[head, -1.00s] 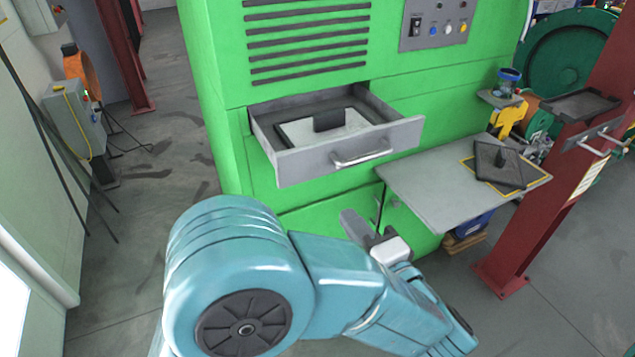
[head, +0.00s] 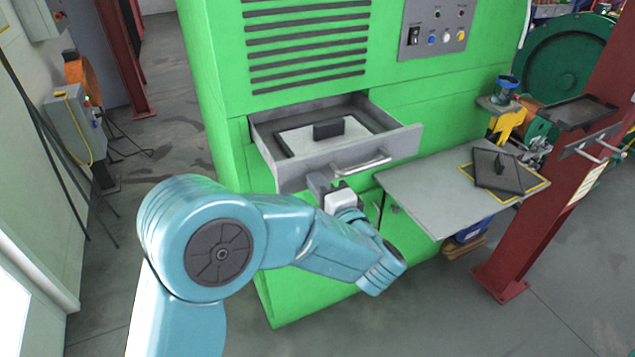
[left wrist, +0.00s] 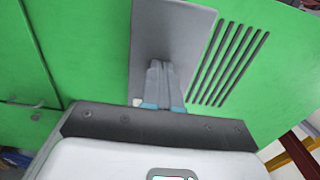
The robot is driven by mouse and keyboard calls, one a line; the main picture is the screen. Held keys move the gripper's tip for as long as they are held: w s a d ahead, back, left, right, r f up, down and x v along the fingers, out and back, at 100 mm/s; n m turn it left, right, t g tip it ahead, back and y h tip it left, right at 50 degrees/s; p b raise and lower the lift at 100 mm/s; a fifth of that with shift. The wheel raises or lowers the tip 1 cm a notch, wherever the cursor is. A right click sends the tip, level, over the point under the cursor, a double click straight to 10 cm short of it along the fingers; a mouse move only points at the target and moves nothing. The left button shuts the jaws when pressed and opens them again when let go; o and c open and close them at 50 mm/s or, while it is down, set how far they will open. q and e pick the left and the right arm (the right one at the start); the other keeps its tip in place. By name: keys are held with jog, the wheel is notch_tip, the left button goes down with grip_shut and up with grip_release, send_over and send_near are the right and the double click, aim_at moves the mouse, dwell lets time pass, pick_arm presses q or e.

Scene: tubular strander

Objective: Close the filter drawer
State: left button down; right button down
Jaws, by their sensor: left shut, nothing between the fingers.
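The filter drawer (head: 295,172) is pulled out of the green machine, its grey front standing clear of the cabinet. Inside it lies a filter with a pale surface (head: 300,140), a dark frame and a dark upright grip. The drawer's handle (head: 362,164) is a light bar on the front. My left gripper (head: 318,182) is shut and empty, at the lower middle of the drawer front, left of the handle. In the left wrist view its shut fingers (left wrist: 162,82) overlap the grey drawer front (left wrist: 182,25). I cannot tell whether they touch it. My right gripper is not in view.
A grey shelf (head: 425,195) juts out right of the drawer, with a dark gripped plate (head: 500,170) on a yellow-edged mat. A red post (head: 545,205) stands farther right. A control panel (head: 436,28) is above. The floor at left is mostly clear.

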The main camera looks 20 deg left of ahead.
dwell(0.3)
pick_arm(q)
jog(key=p, duration=0.5)
send_near(280, 137)
jog(key=x, duration=0.3)
jog(key=p+x, duration=0.1)
jog(key=x, duration=0.2)
jog(key=r+p+x, duration=0.1)
jog(key=x, duration=0.2)
jog(key=shift+a, duration=0.1)
jog(key=shift+w+a+f, duration=0.1)
jog(key=shift+w+a, duration=0.15)
jog(key=shift+w, duration=0.05)
jog(key=shift+a+r, duration=0.1)
jog(key=shift+r, duration=0.25)
